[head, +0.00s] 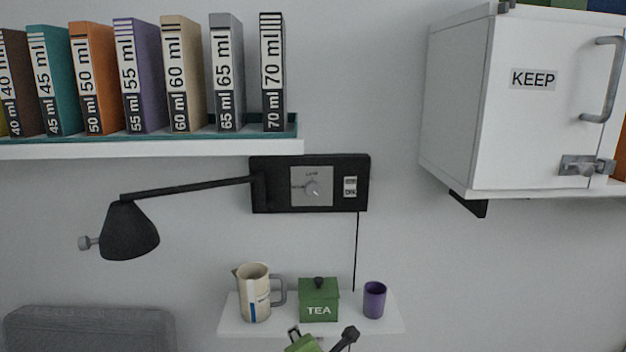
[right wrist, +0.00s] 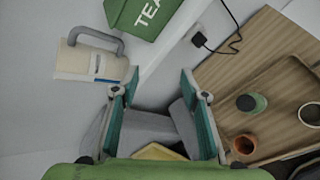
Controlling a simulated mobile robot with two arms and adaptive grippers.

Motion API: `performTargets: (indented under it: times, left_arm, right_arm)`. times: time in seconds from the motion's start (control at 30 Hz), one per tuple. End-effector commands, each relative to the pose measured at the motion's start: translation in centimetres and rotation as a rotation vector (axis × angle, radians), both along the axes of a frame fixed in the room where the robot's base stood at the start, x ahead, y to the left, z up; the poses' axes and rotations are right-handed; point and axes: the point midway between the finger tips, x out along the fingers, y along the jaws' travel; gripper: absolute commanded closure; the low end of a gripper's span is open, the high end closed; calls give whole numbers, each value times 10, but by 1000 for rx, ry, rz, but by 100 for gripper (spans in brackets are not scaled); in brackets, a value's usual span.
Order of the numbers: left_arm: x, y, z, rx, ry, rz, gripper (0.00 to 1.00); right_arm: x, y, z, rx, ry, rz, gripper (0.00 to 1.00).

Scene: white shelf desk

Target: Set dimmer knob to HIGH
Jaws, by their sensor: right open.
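The dimmer knob (head: 312,188) is a small round grey knob on a light square plate, set in a black wall panel (head: 280,205). The lettering around it is too small to read surely. A black lamp (head: 130,232) on a thin arm reaches left from the panel. My right gripper (right wrist: 158,88) is open and empty in the right wrist view, below the small shelf's edge. A green arm part of mine shows at the bottom of the head view, well below the knob. My left gripper is in neither view.
A small white shelf (head: 232,318) below the panel holds a cream pitcher (head: 254,292), a green TEA box (head: 319,300) and a purple cup (head: 374,300). A book shelf (head: 150,150) is upper left, a white KEEP cabinet (head: 480,120) right. The wall around the panel is mostly clear.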

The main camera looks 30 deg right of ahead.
Motion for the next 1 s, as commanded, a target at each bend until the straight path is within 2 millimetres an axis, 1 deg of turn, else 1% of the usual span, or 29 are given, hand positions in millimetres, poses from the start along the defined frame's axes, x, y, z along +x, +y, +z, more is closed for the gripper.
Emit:
performTargets:
  times: [0.03, 0.07, 0.1, 0.2, 0.3, 0.4, 0.5, 0.57, 0.67, 1.0]
  left_arm:
    - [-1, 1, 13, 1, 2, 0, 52]
    - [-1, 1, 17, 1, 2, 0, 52]
    - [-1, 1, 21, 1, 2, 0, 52]
    - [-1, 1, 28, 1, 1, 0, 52]
    - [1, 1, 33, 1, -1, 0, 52]
    - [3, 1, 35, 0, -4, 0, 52]
    - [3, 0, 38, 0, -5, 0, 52]
    - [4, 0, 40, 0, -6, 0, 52]
    - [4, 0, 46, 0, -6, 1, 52]
    - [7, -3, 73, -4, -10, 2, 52]
  right_arm:
    - [14, -11, 70, -175, -48, 63, 59]
    - [19, -16, 102, -278, -65, 92, 59]
    - [22, -22, 141, -409, -82, 123, 59]
    - [20, -33, 221, -683, -100, 158, 59]
    - [13, -40, 272, -869, -100, 160, 59]
    - [8, -44, 299, -973, -93, 156, 59]
    - [9, -47, 308, -1012, -86, 153, 59]
    - [14, -51, 308, -1015, -83, 152, 59]
    - [28, -59, 309, -1013, -82, 152, 59]
    - [90, -92, 310, -1009, -84, 152, 59]
